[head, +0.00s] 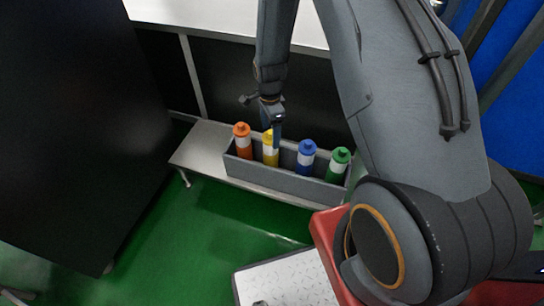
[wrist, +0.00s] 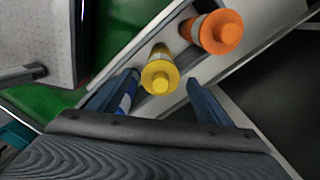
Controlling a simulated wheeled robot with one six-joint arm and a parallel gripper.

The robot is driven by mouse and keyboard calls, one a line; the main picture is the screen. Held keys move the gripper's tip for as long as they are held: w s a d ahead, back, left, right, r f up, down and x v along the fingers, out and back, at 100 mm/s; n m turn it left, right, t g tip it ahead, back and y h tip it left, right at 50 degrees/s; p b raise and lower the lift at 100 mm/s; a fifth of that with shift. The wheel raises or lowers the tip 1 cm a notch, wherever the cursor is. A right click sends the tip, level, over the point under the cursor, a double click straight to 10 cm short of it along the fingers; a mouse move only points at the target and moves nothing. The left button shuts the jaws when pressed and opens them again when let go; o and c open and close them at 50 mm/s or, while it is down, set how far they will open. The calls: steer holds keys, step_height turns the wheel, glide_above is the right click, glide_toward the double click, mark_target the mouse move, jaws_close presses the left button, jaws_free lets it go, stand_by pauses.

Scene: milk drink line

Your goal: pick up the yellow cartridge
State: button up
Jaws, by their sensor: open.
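The yellow cartridge (head: 269,150) stands upright in a grey bin (head: 290,184), between the orange cartridge (head: 242,141) and the blue cartridge (head: 306,157). My gripper (head: 275,135) is above the bin at the yellow cartridge and hides part of it in the head view. In the wrist view the yellow cartridge (wrist: 159,76) shows between the two open fingers of my gripper (wrist: 163,90), nearer the left finger. I cannot tell how far the fingertips are above or beside it. The jaws hold nothing.
The green cartridge (head: 338,164) stands at the right end of the bin. The orange cartridge (wrist: 217,32) is close beyond the right finger in the wrist view. The bin rests on a low grey bench (head: 196,150). Open green floor (head: 190,235) lies in front.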

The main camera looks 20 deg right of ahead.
glide_above(271, 156)
steer(key=w, duration=0.3)
step_height(271, 156, down, 5)
steer(key=shift+d+f, duration=0.1)
steer(key=shift+d, duration=0.25)
steer(key=c, duration=1.4)
